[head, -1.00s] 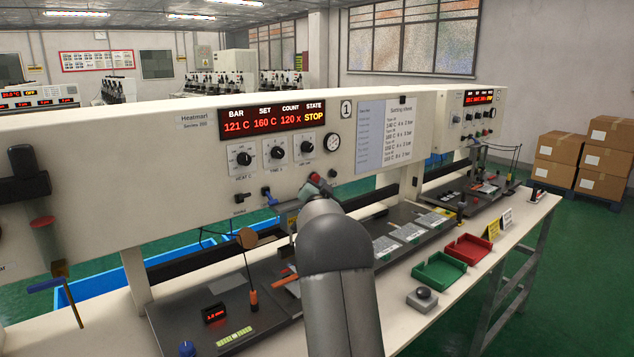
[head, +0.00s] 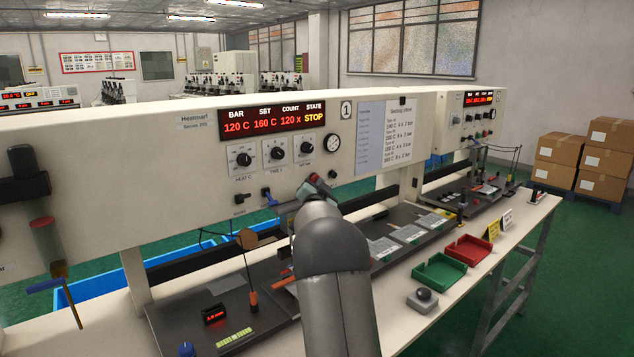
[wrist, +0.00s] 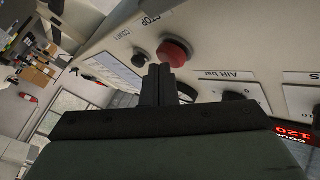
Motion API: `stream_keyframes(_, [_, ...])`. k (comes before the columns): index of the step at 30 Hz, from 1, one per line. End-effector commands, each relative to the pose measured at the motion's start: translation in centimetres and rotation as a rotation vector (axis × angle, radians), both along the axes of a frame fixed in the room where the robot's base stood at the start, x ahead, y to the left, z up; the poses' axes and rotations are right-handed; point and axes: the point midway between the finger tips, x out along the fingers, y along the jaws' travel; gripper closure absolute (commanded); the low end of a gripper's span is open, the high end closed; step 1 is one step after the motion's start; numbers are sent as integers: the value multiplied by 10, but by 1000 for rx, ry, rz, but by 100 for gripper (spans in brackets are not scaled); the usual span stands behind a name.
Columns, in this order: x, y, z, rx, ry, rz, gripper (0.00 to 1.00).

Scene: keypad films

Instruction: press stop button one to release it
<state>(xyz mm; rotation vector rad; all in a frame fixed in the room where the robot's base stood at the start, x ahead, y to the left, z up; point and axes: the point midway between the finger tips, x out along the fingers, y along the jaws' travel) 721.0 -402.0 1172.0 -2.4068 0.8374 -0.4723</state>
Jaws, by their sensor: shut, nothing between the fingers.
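The red stop button (wrist: 174,54) sits on the cream panel of machine 1, beside the word STOP in the wrist view. My gripper (wrist: 160,72) is shut and empty, its dark fingertips at the lower edge of the button in that view. I cannot tell whether they touch it. In the head view my gripper (head: 318,185) is at the lower edge of the panel, below the dials, with a bit of red showing by it. My arm hides part of this area. The panel's display (head: 272,120) reads 120 C, 160 C, 120 x and STOP.
Dials (head: 274,153) and a pressure gauge (head: 332,143) are close to my gripper. The bench below holds a green tray (head: 440,273), a red tray (head: 468,248) and a grey box with a black button (head: 423,299). A second machine (head: 475,120) stands farther right.

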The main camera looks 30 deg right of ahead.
Motion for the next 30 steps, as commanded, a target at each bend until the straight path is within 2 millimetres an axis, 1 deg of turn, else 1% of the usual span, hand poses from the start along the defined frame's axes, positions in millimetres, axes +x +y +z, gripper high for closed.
stream_keyframes(8, [4, 1, -1, 0, 2, 1, 100])
stream_keyframes(18, [3, 1, -1, 0, 2, 1, 100])
stream_keyframes(30, [-13, -1, -3, -1, 1, 0, 100])
